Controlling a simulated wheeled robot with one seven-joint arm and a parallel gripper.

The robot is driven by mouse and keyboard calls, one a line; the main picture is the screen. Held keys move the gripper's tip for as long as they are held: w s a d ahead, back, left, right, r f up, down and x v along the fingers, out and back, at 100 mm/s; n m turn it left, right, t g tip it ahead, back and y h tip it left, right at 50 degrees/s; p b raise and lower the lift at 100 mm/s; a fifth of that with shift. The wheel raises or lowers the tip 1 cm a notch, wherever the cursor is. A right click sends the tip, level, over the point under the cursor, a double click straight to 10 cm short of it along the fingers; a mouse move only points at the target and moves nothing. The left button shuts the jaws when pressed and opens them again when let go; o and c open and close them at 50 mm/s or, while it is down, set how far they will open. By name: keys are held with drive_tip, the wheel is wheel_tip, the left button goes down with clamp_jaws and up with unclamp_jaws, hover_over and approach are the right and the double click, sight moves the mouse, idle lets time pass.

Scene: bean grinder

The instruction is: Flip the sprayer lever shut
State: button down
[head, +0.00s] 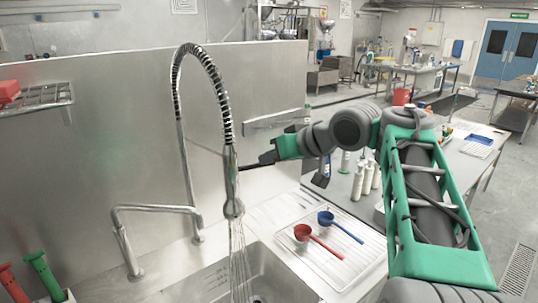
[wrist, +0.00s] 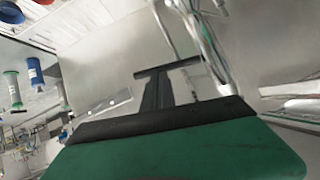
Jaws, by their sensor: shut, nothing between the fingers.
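The sprayer (head: 232,180) hangs from a coiled metal hose above the sink, and water streams from its head.
The sink (head: 205,285) lies below, with a bent faucet (head: 150,208) on its left. A red scoop (head: 318,240) and a blue scoop (head: 340,226) lie on the drainboard. Bottles (head: 365,178) stand behind my arm. A steel wall panel (head: 90,130) closes off the back.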

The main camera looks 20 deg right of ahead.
drive_tip(key=shift+d+f+y+p, duration=0.1)
drive_tip(key=shift+f+y+p, duration=0.1)
drive_tip(key=shift+y+p, duration=0.15)
wheel_tip(320, 180, down, 3)
drive_tip(key=shift+f+b, duration=0.1)
drive_tip(key=shift+b, duration=0.7)
drive_tip(key=shift+r+p, duration=0.8)
drive_tip(key=shift+r, duration=0.05)
